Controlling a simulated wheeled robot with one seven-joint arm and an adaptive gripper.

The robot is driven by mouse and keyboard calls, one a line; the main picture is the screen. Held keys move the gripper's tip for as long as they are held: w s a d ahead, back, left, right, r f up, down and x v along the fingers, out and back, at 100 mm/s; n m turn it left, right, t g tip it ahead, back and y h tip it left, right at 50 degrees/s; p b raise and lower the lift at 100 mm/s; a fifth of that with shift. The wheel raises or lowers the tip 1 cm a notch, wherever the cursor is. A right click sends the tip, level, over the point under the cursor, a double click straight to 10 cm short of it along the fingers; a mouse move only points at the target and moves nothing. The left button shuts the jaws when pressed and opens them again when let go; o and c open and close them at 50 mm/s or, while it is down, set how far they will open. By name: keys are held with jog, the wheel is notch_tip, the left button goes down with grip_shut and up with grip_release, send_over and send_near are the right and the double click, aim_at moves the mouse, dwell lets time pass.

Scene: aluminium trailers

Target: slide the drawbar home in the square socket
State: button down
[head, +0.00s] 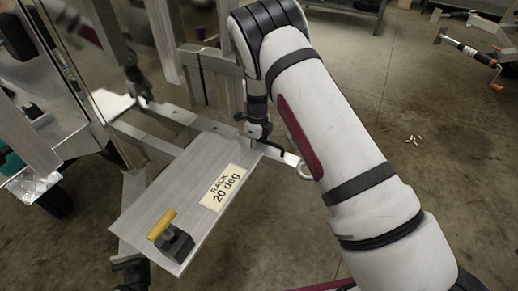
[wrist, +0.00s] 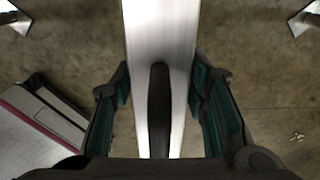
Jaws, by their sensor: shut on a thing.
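The drawbar (head: 290,159) is a bright metal bar with a ring eye at its right end, in the middle of the head view. My gripper (head: 258,138) reaches down onto it, its fingers partly hidden by the wrist. In the wrist view the drawbar (wrist: 160,35) runs straight up between the two teal-padded fingers of my gripper (wrist: 160,100), which are shut on its sides. A dark handle lies along the bar between the fingers. The bar's other end points left toward the trailer frame (head: 180,115). I cannot make out the socket mouth or how deep the bar sits.
A tilted metal plate labelled "RACK 20 deg" (head: 165,195) stands in front, with a yellow-handled block (head: 172,238) on it. Trailer posts stand close behind and left of my gripper. The floor (head: 365,95) to the right is mostly clear, with small pieces (head: 413,140) lying on it.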

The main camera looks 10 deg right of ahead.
aim_at(243, 142)
jog(key=shift+w+a+r+b, duration=0.1)
jog(key=shift+w+a+b, duration=0.1)
jog(key=shift+w+a, duration=0.55)
jog(key=shift+w+a+f+b, duration=0.15)
jog(key=shift+w+a, duration=0.35)
jog(key=shift+a, duration=0.45)
jog(key=shift+w+a+r+b, duration=0.15)
jog(key=shift+w+a+b, duration=0.05)
jog(key=shift+w+a, duration=0.55)
dwell(0.9)
jog(key=c, duration=0.8)
grip_release()
jog(key=shift+s+a, duration=0.1)
jog(key=shift+s, duration=0.05)
jog(key=shift+c, duration=0.2)
jog(key=shift+s, duration=0.1)
notch_tip(243, 142, up, 12)
